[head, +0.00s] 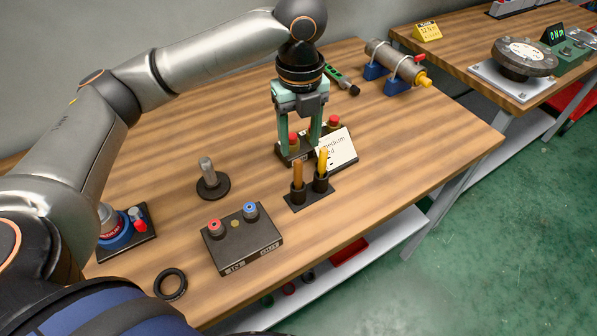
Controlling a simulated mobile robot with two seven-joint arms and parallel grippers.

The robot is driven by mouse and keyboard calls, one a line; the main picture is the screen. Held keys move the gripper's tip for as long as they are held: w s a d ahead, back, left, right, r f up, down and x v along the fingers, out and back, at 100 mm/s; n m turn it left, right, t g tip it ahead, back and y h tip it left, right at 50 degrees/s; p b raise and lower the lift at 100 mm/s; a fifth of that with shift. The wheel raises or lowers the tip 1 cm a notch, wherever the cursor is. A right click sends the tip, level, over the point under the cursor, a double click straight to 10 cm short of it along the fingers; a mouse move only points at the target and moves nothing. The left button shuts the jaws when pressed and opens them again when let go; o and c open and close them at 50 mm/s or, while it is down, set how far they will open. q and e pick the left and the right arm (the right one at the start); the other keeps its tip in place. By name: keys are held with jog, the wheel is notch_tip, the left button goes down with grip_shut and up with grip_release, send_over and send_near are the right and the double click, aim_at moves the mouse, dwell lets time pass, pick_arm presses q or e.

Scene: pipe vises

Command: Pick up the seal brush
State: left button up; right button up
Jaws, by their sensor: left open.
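Two upright handles stand in a small dark holder (309,196) on the wooden table: an orange-brown one (298,174) and a yellow one (323,160). Their lower ends are hidden in the holder's cups, so I cannot tell which is the seal brush. My left gripper (299,145) points down, open, with its green fingers apart and nothing clearly held between them. In the picture its fingertips are just above the orange-brown handle's top. I cannot tell its exact height or depth. My right gripper is not in view.
A dark block with red knobs (333,122) and a white card (336,149) lie around the fingers. A two-button box (242,238), a round-based post (212,185) and a black ring (170,284) are nearer. A clamped cylinder (396,62) stands farther back.

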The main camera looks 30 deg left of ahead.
aim_at(298, 189)
pick_arm(q)
jog(key=f, duration=1)
jog(key=shift+s, duration=0.3)
grip_shut()
